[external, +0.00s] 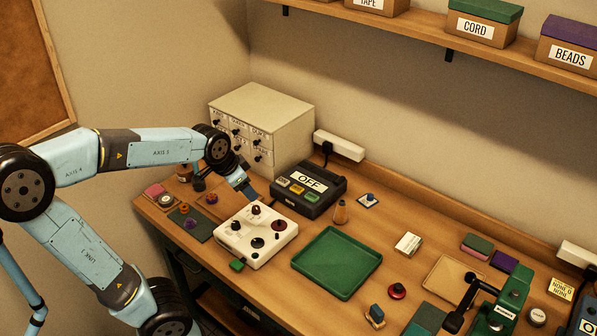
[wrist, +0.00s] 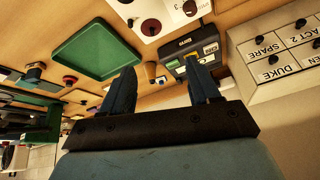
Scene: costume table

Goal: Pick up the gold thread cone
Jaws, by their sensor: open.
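The gold thread cone (external: 340,211) stands upright on the wooden table, just right of the black OFF box and behind the green tray. In the wrist view the cone (wrist: 151,71) shows small and distant, between the lines of my two fingers. My gripper (external: 250,192) is above the table, left of the cone and close to the white knobbed box. Its two fingers (wrist: 164,78) are spread apart with nothing between them. The cone is well away from the fingers and not touched.
The black OFF box (external: 309,189) and white knobbed box (external: 238,243) lie around my gripper. The drawer cabinet (external: 262,112) stands behind it. The green tray (external: 337,289) is empty.

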